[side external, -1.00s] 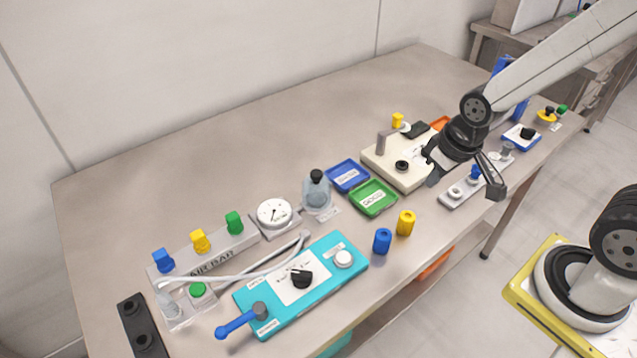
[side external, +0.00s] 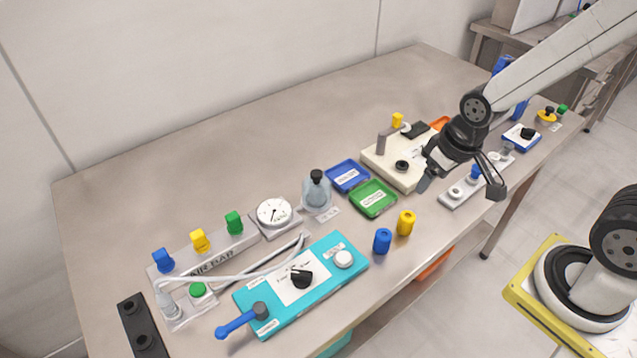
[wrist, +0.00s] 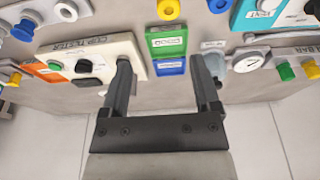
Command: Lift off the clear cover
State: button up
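The clear cover (side external: 316,193) is a pale see-through dome with a black knob on top. It stands upright on a small labelled base between the round gauge and the blue tray in the side view. In the wrist view it shows partly (wrist: 216,63), beside the right finger. My gripper (side external: 462,187) is open and empty, above the table's front edge and well to the right of the cover. In the wrist view my gripper (wrist: 163,62) has its two fingers wide apart with nothing between them.
Near the cover are a gauge (side external: 274,212), a blue tray (side external: 347,176) and a green tray (side external: 373,198). Blue (side external: 382,241) and yellow (side external: 405,223) cylinders stand near the front edge. A cream panel (side external: 383,165) lies behind my gripper. The table behind the cover is clear.

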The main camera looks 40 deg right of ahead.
jog(key=shift+o, duration=0.7)
jog(key=n+g+y, duration=0.2)
jog(key=n, duration=1.2)
send_near(318, 173)
jog(key=f, duration=0.2)
jog(key=a+f, duration=0.1)
jog(key=f, duration=0.2)
jog(key=shift+w+f, duration=0.15)
jog(key=shift+f, duration=0.1)
jog(key=shift+w+a+f+m, duration=0.1)
jog(key=shift+f+m, duration=0.05)
jog(key=shift+f, duration=0.5)
jog(key=shift+a+f+m, duration=0.1)
jog(key=shift+f+m, duration=0.05)
jog(key=shift+f, duration=0.5)
jog(key=shift+f, duration=0.1)
